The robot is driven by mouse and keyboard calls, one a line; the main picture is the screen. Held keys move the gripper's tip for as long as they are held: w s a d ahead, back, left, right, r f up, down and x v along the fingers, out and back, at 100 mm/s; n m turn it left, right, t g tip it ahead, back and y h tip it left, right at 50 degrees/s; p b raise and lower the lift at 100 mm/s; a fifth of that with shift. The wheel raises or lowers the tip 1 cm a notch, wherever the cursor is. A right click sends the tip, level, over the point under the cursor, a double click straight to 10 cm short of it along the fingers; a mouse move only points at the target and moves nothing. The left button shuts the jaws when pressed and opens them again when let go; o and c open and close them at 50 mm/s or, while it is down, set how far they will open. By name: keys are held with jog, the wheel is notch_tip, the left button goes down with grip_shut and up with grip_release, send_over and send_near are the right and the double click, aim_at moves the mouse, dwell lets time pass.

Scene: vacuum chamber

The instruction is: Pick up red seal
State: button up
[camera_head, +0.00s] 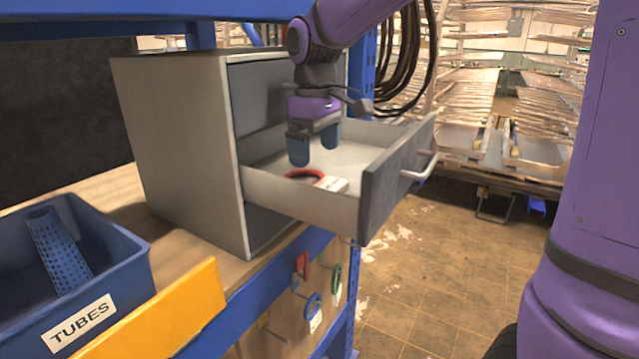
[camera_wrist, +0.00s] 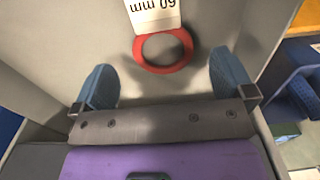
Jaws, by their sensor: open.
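The red seal (camera_head: 304,174) is a red ring lying on the floor of the open drawer (camera_head: 302,199). A white tag (camera_head: 331,184) is attached to it. In the wrist view, the red seal (camera_wrist: 163,68) lies flat, beyond and between the fingertips, with its tag (camera_wrist: 153,14) marked 60 mm and partly cut off at the top edge. My gripper (camera_head: 314,156) is open and points down over the drawer, above the seal. Its two blue fingers also show in the wrist view (camera_wrist: 163,85), apart and with nothing between them.
The grey cabinet (camera_head: 180,140) stands on a wooden bench. The drawer's front panel with its handle (camera_head: 420,167) and side walls surround the seal. A blue TUBES bin (camera_head: 120,270) is at lower left. Red, blue and green rings (camera_head: 314,306) hang below the bench.

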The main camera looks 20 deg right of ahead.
aim_at(321, 180)
jog(key=shift+s+d+f, duration=0.15)
jog(key=shift+f, duration=1.35)
jog(key=shift+s+d+f, duration=0.15)
jog(key=shift+f, duration=1.3)
jog(key=c, duration=0.8)
jog(key=shift+o, duration=0.2)
jog(key=shift+w+d+r, duration=0.15)
jog(key=shift+r, duration=0.3)
jog(key=r, duration=0.4)
jog(key=d+r, duration=0.1)
jog(key=r, duration=0.1)
jog(key=shift+w+r, duration=0.15)
jog(key=shift+w, duration=0.1)
jog(key=w+d, duration=0.3)
jog(key=d, duration=0.2)
jog(key=w+d, duration=0.4)
jog(key=d, duration=0.1)
jog(key=w+d, duration=0.4)
jog(key=d, duration=0.1)
